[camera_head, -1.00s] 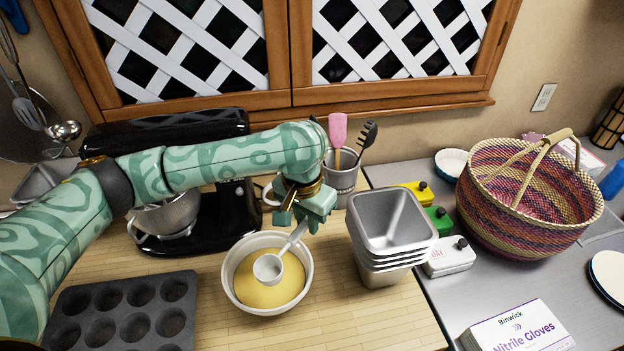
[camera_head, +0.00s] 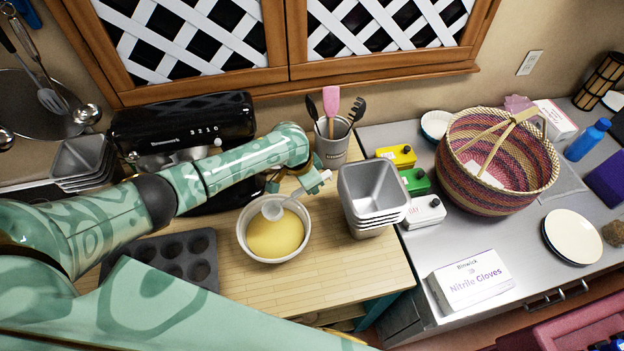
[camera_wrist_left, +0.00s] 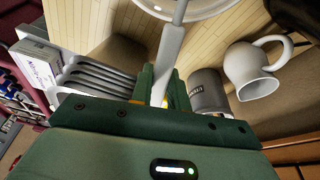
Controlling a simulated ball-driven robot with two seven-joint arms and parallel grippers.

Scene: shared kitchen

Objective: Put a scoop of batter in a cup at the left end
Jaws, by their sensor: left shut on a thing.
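My left gripper (camera_head: 318,183) is shut on the handle of a pale scoop (camera_head: 273,209). The handle also shows between the fingers in the left wrist view (camera_wrist_left: 167,65). The scoop's cup is over the far part of a white bowl (camera_head: 270,261) of yellow batter (camera_head: 275,238). I cannot tell whether the cup holds batter or touches it. A dark muffin tin (camera_head: 206,241) with round cups lies left of the bowl, partly hidden by my arm. My right gripper is not in view.
Stacked metal tins (camera_head: 372,196) stand right of the bowl, near the gripper. A utensil crock (camera_head: 331,147) stands behind, and a black mixer (camera_head: 180,125) behind left. A white pitcher (camera_wrist_left: 250,78) shows in the left wrist view. Bare wood lies in front of the bowl.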

